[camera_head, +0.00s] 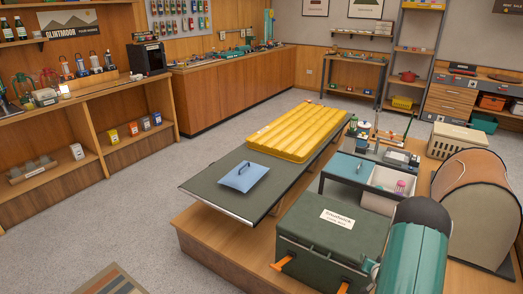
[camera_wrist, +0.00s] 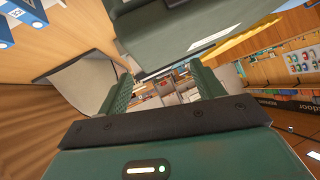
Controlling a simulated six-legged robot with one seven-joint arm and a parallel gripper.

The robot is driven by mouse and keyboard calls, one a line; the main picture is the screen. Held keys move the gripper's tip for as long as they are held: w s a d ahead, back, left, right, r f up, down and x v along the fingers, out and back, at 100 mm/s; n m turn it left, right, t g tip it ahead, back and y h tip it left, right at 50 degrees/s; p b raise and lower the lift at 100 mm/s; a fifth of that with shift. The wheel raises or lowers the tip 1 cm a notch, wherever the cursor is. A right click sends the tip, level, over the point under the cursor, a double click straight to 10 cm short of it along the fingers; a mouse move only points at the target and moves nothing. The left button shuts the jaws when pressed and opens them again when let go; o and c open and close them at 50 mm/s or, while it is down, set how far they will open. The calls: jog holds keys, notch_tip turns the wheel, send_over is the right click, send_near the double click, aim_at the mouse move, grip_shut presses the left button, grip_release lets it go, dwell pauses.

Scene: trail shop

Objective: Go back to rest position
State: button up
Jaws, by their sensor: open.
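My gripper (camera_wrist: 165,82) shows in the wrist view with its two green fingers well apart. Nothing is held between the fingers; the room shows through the gap. The wrist view is strongly tilted. A dark green panel (camera_wrist: 185,25) fills its top, apart from the fingers as far as I can tell. I do not make out the gripper in the head view.
Grey floor (camera_head: 110,222) is clear between platform and left shelves (camera_head: 85,125).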

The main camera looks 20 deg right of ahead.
jog(key=w+a+r+n, duration=0.1)
jog(key=w+a+r, duration=0.1)
jog(key=a+r, duration=0.45)
jog(key=w+a+r+n+g+y, duration=0.1)
jog(key=a+r, duration=0.3)
jog(key=r, duration=0.6)
jog(key=w+a+r+n, duration=0.1)
jog(key=w+a+r, duration=0.1)
jog(key=a+r, duration=0.45)
jog(key=s+a+r+n+g+y, duration=0.1)
jog(key=s+a+r+n, duration=0.1)
jog(key=s+a+r, duration=0.5)
jog(key=s+a+r+n+g+y, duration=0.1)
jog(key=s+a+r, duration=0.3)
jog(key=a+r, duration=0.5)
jog(key=s+a+r+n+y, duration=0.1)
jog(key=s+a, duration=0.4)
jog(key=s, duration=0.2)
jog(key=s+a+r+n+g+y, duration=0.1)
jog(key=s+a+n, duration=0.1)
jog(key=s+a, duration=0.3)
jog(key=s, duration=0.3)
jog(key=shift+s+a+y, duration=0.15)
jog(key=shift+a+y, duration=0.15)
jog(key=shift+a, duration=0.1)
